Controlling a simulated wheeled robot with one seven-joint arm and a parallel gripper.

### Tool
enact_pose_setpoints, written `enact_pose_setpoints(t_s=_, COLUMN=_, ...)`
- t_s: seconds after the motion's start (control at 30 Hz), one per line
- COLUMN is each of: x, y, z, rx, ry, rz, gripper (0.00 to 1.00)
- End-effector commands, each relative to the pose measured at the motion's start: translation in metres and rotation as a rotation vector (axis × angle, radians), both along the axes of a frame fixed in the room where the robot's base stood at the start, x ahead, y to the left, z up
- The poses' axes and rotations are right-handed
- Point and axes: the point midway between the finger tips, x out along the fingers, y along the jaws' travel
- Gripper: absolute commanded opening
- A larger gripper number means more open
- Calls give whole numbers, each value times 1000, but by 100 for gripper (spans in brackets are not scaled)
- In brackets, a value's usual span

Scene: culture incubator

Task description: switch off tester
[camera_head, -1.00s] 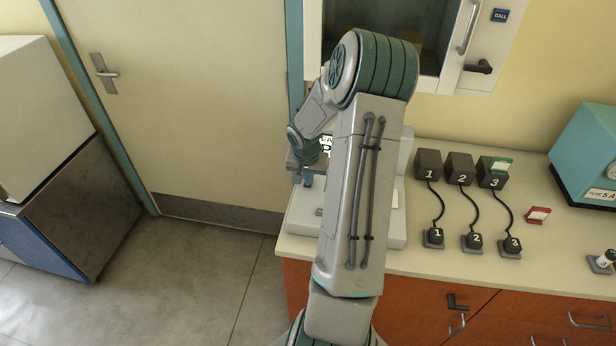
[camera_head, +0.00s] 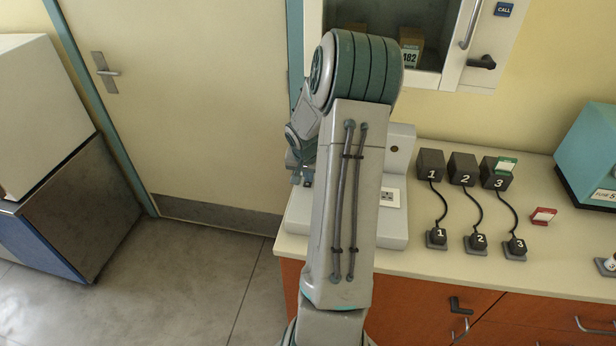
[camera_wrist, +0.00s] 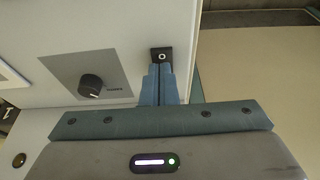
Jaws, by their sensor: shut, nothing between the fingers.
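The tester (camera_head: 398,232) is a pale grey unit on the counter, mostly hidden behind my arm in the head view. A socket (camera_head: 389,197) shows on its right part. In the wrist view, its pale panel (camera_wrist: 110,25) carries a black rotary knob (camera_wrist: 91,86) on a grey plate, and a small black switch (camera_wrist: 162,55) with a white ring mark. My gripper (camera_wrist: 161,68) is shut and empty, its blue fingertips right at the lower edge of the switch; I cannot tell whether they touch. In the head view my gripper (camera_head: 304,177) is at the tester's left side, partly hidden.
Right of the tester stand black boxes numbered 1 (camera_head: 431,165), 2 (camera_head: 463,168) and 3 (camera_head: 496,174), cabled to numbered plugs. A wall cabinet (camera_head: 478,45) hangs above. Open floor lies left.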

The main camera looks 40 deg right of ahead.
Motion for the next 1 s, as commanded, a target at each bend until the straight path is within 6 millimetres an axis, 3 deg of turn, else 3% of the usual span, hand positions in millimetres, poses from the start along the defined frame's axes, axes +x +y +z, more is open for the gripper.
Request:
enact_pose_setpoints(t_s=0.53, x=4, y=-5, z=7, rx=0, ry=0, rz=0, gripper=0)
enact_pose_setpoints(t_s=1.0, x=-7, y=12, z=72, rx=-4, ry=-3, rz=2, gripper=0)
